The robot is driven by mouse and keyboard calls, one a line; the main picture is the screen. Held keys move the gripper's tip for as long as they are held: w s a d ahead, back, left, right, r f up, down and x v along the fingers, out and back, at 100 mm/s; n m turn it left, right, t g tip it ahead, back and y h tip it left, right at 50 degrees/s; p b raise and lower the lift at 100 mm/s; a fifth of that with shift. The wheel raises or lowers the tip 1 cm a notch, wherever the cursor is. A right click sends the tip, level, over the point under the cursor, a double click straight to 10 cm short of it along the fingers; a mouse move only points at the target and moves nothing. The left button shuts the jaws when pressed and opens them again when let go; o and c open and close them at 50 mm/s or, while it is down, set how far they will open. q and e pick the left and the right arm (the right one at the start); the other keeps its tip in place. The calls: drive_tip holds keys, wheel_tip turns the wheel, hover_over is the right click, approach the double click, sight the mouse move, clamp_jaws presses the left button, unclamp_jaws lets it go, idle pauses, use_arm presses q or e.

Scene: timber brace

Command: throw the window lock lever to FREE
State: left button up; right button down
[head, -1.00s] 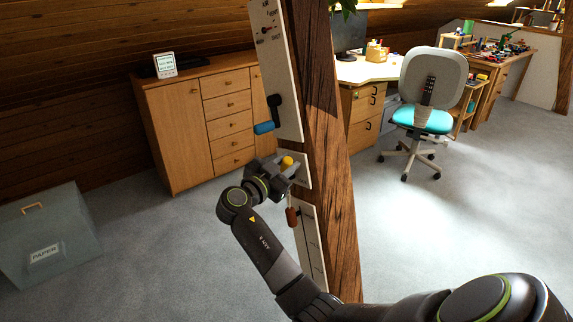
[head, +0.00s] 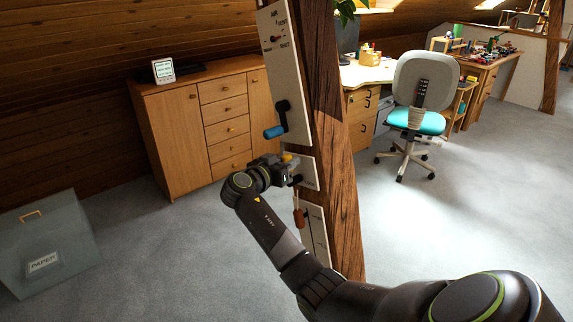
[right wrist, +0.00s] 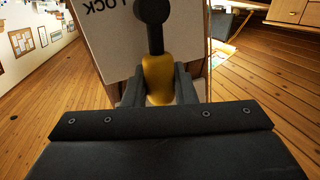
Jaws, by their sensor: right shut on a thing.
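The window lock lever has a yellow grip, seen in the head view (head: 288,157) and the right wrist view (right wrist: 158,72). Its dark arm (right wrist: 153,42) runs from a round black pivot on a pale panel (head: 310,174) fixed to the timber brace. Upside-down letters, partly cut off, seem to read LOCK on the panel in the wrist view (right wrist: 105,10). My right gripper (head: 284,163) is shut on the yellow grip, with a finger on each side of it in the wrist view. The head view does not show a FREE mark. My left gripper is not in view.
A blue-handled lever (head: 275,132) sits on the panel above, and a red-handled lever (head: 299,217) hangs on the panel below, both close to my right gripper. The timber brace (head: 340,190) stands just right. A wooden cabinet (head: 170,135) is behind. Open carpet lies around.

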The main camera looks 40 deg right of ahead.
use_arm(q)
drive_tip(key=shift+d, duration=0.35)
use_arm(e)
drive_tip(key=shift+w+a+f+n+g+y, duration=0.15)
drive_tip(key=shift+w+f+n+g, duration=0.4)
drive_tip(key=shift+n, duration=0.55)
drive_tip(key=shift+w+d+f+n+g+y, duration=0.15)
drive_tip(key=shift+w+n+g, duration=0.1)
drive_tip(key=shift+w+n, duration=0.65)
drive_tip(key=shift+w+a+f+n+g+y, duration=0.1)
drive_tip(key=shift+w+f+n+g, duration=0.3)
drive_tip(key=shift+n, duration=0.9)
drive_tip(key=c, duration=1.5)
unclamp_jaws()
drive_tip(key=shift+c, duration=0.2)
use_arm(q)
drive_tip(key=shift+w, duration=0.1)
use_arm(e)
drive_tip(key=shift+o, duration=0.2)
drive_tip(key=shift+w+f, duration=0.1)
